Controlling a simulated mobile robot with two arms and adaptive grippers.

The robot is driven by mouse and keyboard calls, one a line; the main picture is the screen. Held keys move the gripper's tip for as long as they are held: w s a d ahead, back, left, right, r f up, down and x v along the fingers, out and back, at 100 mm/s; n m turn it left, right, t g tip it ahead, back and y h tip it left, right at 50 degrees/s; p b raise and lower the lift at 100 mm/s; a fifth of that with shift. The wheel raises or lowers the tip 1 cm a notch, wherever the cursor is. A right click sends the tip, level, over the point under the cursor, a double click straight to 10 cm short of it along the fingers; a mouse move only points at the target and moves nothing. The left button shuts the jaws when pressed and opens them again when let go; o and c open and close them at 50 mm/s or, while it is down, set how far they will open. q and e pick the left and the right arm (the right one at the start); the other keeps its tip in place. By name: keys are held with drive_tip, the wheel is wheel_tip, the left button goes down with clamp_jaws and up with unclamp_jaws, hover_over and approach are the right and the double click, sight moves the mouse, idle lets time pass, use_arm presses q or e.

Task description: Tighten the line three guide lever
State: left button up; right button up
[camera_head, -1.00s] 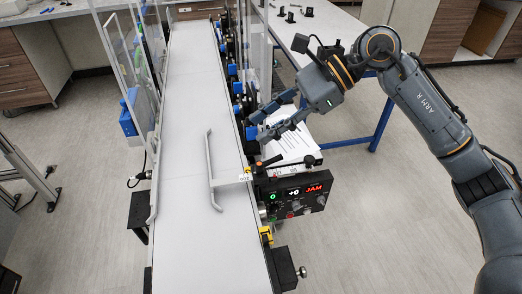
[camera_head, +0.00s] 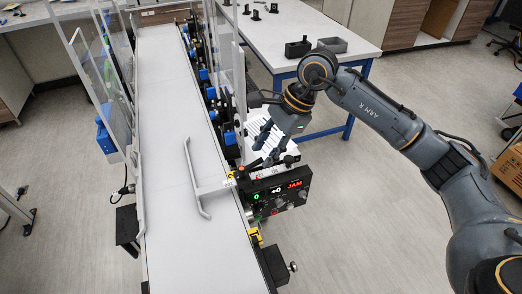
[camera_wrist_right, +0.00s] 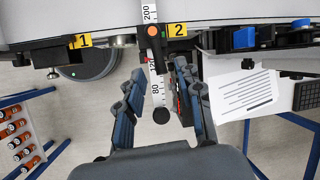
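My right gripper (camera_head: 264,142) is just above and behind the control box (camera_head: 277,194) beside the belt. In the right wrist view my right gripper (camera_wrist_right: 160,98) is open. Its two dark fingers stand on either side of a white graduated scale bar (camera_wrist_right: 156,88), with no visible grip on it. A black round knob (camera_wrist_right: 161,117) is at the bar's near end, between the fingers. An orange-capped part (camera_wrist_right: 152,31) sits farther up the bar; I cannot tell for sure which part is the guide lever. The pale guide rail (camera_head: 193,178) lies over the belt. My left gripper is out of view.
The conveyor belt (camera_head: 165,120) is empty. The box display reads 0, +0 and JAM. Clear panels (camera_head: 93,85) stand on the belt's left. A printed sheet (camera_wrist_right: 240,92) lies right of the fingers in the wrist view. A table (camera_head: 300,35) with bins stands behind.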

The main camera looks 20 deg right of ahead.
sight(252, 167)
drive_tip(key=shift+x, duration=1.35)
clamp_jaws()
